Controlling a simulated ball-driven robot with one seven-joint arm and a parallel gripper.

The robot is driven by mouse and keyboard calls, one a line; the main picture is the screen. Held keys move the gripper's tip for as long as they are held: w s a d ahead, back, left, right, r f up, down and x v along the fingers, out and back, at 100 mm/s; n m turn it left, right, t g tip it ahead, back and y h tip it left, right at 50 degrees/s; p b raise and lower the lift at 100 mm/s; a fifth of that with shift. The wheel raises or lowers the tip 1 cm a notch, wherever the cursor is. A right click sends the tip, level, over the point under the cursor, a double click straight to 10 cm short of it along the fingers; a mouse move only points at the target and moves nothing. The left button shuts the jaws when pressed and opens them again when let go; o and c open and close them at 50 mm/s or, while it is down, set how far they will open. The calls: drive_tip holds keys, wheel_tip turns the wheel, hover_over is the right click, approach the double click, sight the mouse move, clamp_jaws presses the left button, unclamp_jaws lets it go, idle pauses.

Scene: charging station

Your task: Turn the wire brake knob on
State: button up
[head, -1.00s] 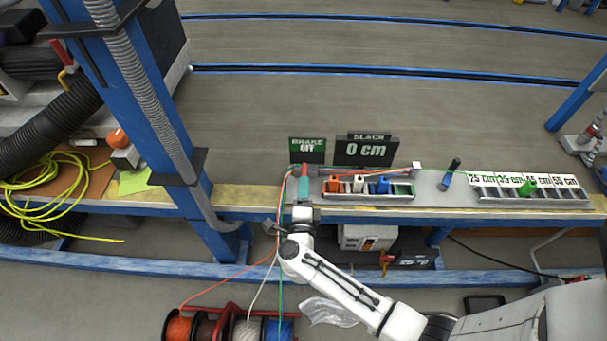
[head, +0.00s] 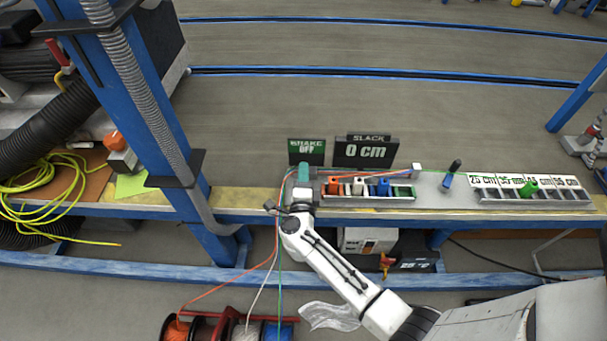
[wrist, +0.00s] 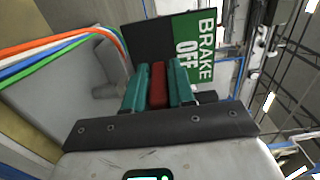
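The brake knob is a red bar (wrist: 158,85) in the wrist view. It sits between the two teal fingers of my gripper (wrist: 160,88), one finger along each side with no clear gap. In the head view my gripper (head: 311,178) is at the left end of the bench fixture and its teal fingers hide the knob. The brake sign (head: 306,151) behind it reads "BRAKE OFF". It also shows, tilted, in the wrist view (wrist: 193,55).
A slack display (head: 366,152) reads "0 cm". Orange, white, blue and green wires run past my wrist from spools (head: 245,332) below. A tray with coloured clips (head: 400,197) lies to the right. A blue post (head: 150,110) stands left.

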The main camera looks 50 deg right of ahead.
clamp_jaws()
